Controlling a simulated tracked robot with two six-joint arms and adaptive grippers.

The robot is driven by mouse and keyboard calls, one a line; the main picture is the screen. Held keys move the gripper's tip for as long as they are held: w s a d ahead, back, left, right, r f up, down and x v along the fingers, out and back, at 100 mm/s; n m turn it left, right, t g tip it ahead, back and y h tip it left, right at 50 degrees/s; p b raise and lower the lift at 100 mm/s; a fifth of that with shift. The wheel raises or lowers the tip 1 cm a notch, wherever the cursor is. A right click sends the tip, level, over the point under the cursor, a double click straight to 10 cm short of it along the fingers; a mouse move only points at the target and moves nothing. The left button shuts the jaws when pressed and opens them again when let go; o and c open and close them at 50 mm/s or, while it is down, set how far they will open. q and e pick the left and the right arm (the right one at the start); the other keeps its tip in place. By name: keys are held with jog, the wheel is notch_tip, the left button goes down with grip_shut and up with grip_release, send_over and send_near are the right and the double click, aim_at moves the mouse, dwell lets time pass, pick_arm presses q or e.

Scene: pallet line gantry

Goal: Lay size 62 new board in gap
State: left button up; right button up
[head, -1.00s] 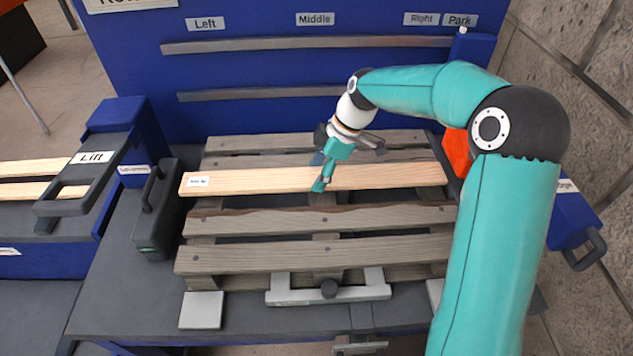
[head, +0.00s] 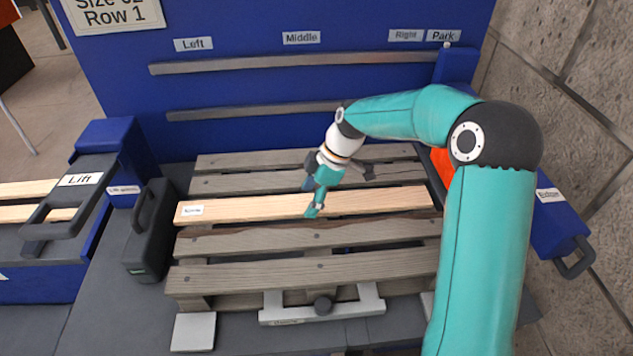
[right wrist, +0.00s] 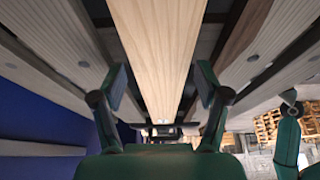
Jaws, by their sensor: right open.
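The pale new board (head: 250,208) lies lengthwise across the weathered pallet (head: 240,275), between grey boards behind and in front of it. A small white label is at its left end; the print is too small to read. Its left end reaches slightly past the board behind. I cannot tell whether it is fully down in the gap. My right gripper (head: 314,200) is over the board's middle. In the right wrist view the new board (right wrist: 158,55) runs between the open fingers of my right gripper (right wrist: 160,95), with space on both sides. My left gripper is not in view.
A blue panel (head: 250,70) with two grey rails and Left, Middle, Right and Park labels stands behind. A dark handled block (head: 150,235) is left of the pallet. A Lift-labelled handle (head: 70,205) is farther left. A grey clamp bar (head: 320,308) sits at the front.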

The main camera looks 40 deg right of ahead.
jog(key=v, duration=1.1)
jog(key=shift+s+r, duration=0.1)
jog(key=shift+s, duration=0.05)
